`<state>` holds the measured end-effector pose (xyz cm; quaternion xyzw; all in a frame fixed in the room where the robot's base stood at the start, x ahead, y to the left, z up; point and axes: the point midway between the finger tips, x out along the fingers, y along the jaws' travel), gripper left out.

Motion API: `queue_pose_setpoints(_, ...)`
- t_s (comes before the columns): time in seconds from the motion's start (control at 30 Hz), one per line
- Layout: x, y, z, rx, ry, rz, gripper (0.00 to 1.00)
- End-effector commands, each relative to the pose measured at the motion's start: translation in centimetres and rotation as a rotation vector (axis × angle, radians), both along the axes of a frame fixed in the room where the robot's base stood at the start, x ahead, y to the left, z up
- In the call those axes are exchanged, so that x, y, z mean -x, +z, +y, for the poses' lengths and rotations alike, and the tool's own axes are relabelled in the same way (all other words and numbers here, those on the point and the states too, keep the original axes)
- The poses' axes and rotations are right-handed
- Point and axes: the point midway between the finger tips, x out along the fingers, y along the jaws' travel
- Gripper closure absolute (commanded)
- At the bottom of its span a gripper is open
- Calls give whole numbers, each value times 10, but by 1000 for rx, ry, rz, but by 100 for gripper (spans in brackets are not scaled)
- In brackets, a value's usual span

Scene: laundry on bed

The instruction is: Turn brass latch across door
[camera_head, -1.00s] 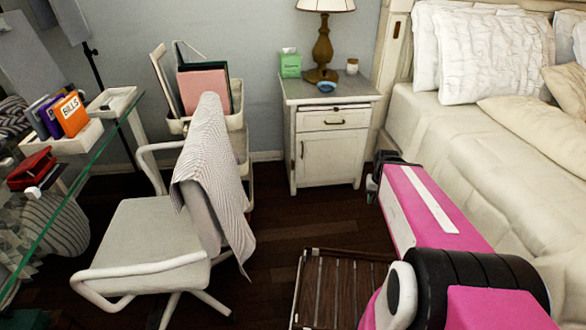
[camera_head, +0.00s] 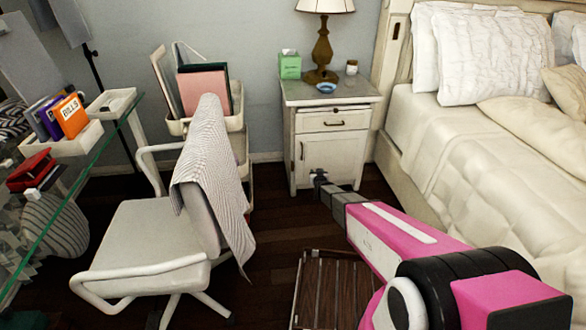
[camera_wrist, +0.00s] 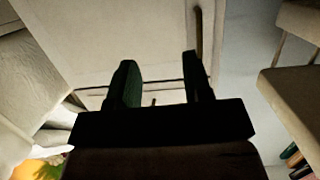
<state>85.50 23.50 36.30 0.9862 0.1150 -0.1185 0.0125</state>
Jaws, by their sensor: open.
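The white nightstand (camera_head: 300,92) stands against the back wall, with a drawer (camera_head: 322,121) above a door (camera_head: 338,148). The door has a long upright handle (camera_head: 302,150) near its left edge. My gripper (camera_head: 318,176) is in front of the door's lower part in the head view. In the wrist view, my gripper (camera_wrist: 158,62) has its dark fingers apart and empty, facing the door (camera_wrist: 100,30); the door handle (camera_wrist: 199,35) is beside the right finger. A tiny upright piece (camera_wrist: 154,101) shows between the fingers; I cannot tell whether it is the brass latch.
The bed (camera_head: 480,155) lies close on the right. A chair (camera_head: 150,235) with a striped cloth stands on the left. A slatted wooden piece (camera_head: 330,290) is low in front. Dark floor (camera_head: 285,215) is clear between chair and nightstand.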

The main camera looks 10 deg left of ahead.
Motion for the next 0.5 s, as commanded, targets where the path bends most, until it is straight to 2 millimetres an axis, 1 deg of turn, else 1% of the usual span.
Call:
queue_pose_setpoints(0.03, -16, -22, 21, -16, 11, -69, 54)
queue_pose_setpoints(0.13, -27, -45, 51, -51, 25, -217, 54)
queue_pose_setpoints(0.23, -30, -67, 77, -86, 36, -356, 54)
queue_pose_setpoints(0.3, -29, -81, 91, -107, 41, -437, 54)
queue_pose_setpoints(0.4, -24, -94, 107, -134, 46, -530, 54)
queue_pose_setpoints(0.5, -20, -102, 114, -150, 47, -585, 54)
